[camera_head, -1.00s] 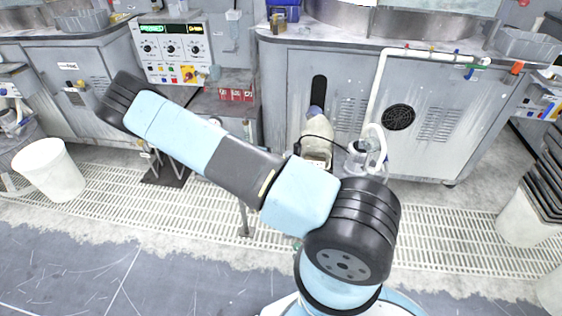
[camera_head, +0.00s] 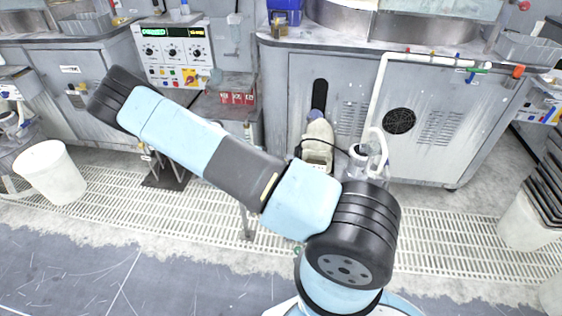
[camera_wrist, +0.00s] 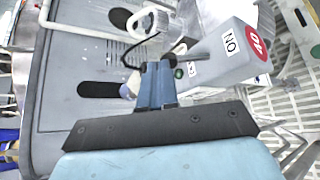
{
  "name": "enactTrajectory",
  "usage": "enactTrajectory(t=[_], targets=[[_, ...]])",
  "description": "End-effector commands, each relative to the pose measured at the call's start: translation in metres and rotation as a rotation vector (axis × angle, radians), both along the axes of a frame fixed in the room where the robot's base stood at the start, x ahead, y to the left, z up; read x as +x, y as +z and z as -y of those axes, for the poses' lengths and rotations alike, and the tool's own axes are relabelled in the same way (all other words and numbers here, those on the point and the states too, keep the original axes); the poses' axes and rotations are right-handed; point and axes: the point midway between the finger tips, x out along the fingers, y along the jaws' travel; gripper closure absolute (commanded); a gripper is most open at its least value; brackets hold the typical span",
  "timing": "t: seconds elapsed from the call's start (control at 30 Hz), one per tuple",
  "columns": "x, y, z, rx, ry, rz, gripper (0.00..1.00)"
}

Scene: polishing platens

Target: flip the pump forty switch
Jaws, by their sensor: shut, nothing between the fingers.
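A grey switch box (camera_wrist: 222,62) shows at the upper right of the wrist view. It bears a red round "40" label (camera_wrist: 257,42) and a white label (camera_wrist: 230,42) reading "ON" turned upside down. A grey lever (camera_wrist: 200,55) with a dark end sticks out from the box towards my fingertips. My gripper (camera_wrist: 156,68) is shut and empty, its tips close by the lever's dark end. I cannot tell whether they touch. In the head view my arm hides the gripper and the box.
A grey cabinet (camera_head: 440,95) stands behind, with a white pipe (camera_head: 377,90) and a pump (camera_head: 368,160) at its front. A control panel (camera_head: 176,55) is at upper left. White buckets (camera_head: 50,172) stand at the sides. The grated floor (camera_head: 450,228) is mostly clear.

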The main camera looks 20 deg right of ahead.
Motion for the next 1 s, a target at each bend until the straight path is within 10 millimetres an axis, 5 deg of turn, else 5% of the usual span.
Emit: enactTrajectory(t=[0.5,1.0], targets=[[0.014,0.042,-0.083,0.0,-0.004,0.002,1.0],[0.017,0.051,-0.1,0.0,-0.006,0.0,1.0]])
